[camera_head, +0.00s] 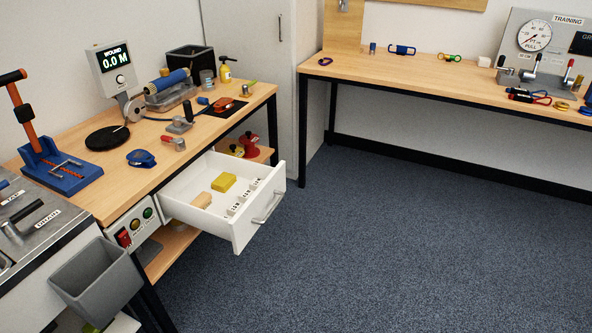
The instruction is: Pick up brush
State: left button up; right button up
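I cannot clearly pick out a brush at this size. A small green and tan item (245,90) stands near the far right end of the left workbench (205,135), also too small to identify. Neither of my grippers is in view.
The drawer juts out over the carpet (390,240). A grey bin (97,282) hangs at the lower left. The bench holds a wound-length display (114,58), a black disc (107,138) and a blue-based lever tool (60,168). Open floor lies right.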

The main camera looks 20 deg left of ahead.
aim_at(204, 200)
jog(key=u, duration=1.3)
